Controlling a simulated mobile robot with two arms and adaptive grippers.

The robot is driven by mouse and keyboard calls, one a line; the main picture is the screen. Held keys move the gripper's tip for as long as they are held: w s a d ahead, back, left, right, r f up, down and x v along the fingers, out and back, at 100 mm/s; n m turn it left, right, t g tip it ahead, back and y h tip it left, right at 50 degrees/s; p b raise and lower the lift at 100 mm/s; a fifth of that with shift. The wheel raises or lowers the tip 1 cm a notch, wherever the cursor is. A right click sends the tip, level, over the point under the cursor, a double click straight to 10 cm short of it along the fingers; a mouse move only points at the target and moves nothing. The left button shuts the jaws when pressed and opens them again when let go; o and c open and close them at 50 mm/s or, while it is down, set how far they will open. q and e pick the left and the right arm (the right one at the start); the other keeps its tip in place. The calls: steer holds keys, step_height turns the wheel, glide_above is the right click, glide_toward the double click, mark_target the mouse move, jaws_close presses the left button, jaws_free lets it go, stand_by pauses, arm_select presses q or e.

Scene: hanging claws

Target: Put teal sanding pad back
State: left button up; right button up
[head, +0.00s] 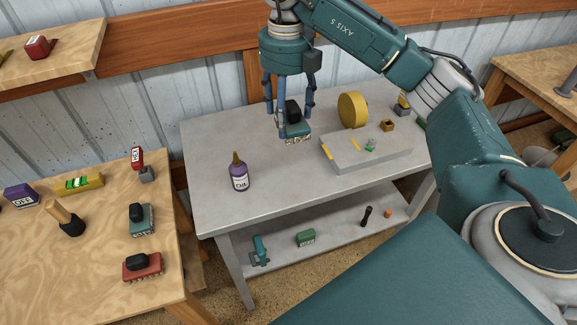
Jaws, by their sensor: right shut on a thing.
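My right gripper (289,112) hangs over the grey bench with its blue-grey fingers pointing down. It is shut on a teal sanding pad (297,131) with a black knob and a pale underside. I cannot tell whether the pad touches the bench top or is just above it. Another teal pad with a black knob (143,220) sits on the wooden table at the left. A red pad with a black knob (143,268) sits in front of it. My left gripper is not in view.
Bare bench top lies left of the held pad and around the bottle.

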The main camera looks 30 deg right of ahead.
step_height(320, 180, down, 16)
steer(key=shift+r+p, duration=0.25)
steer(key=shift+p, duration=0.6)
steer(key=shift+f, duration=0.45)
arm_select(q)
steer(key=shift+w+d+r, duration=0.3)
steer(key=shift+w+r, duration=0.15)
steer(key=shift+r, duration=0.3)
arm_select(e)
steer(key=shift+f, duration=0.1)
steer(key=o, duration=1)
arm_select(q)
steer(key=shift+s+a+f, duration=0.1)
